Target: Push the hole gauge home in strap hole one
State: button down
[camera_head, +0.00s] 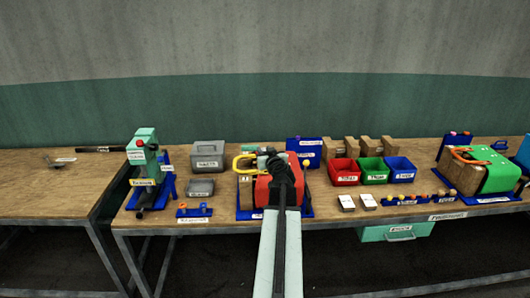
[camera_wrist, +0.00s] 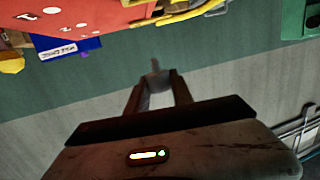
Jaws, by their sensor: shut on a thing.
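My gripper (camera_wrist: 158,92) shows in the wrist view with its two fingers shut on a small grey piece, which I take to be the hole gauge (camera_wrist: 155,66). The gauge's tip sticks out past the fingers, with dark green wall behind it. I cannot tell which mark is strap hole one.
A yellow handle (camera_head: 241,163) is at the red unit's left. Red (camera_head: 344,172), green (camera_head: 370,172) and blue (camera_head: 399,170) bins stand to its right. A green press (camera_head: 143,150) stands left, and a green-covered unit (camera_head: 485,175) far right. The left bench (camera_head: 45,190) is mostly clear.

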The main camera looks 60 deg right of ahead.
jog(key=shift+f+b, duration=2.85)
jog(key=shift+f, duration=0.05)
jog(key=shift+f, duration=0.1)
jog(key=shift+f+b, duration=0.35)
jog(key=shift+b, duration=0.1)
jog(key=shift+r, duration=0.25)
jog(key=shift+f, duration=0.4)
dwell(0.4)
jog(key=shift+r, duration=0.2)
jog(key=shift+r, duration=0.15)
jog(key=shift+f, duration=0.2)
dwell(1.4)
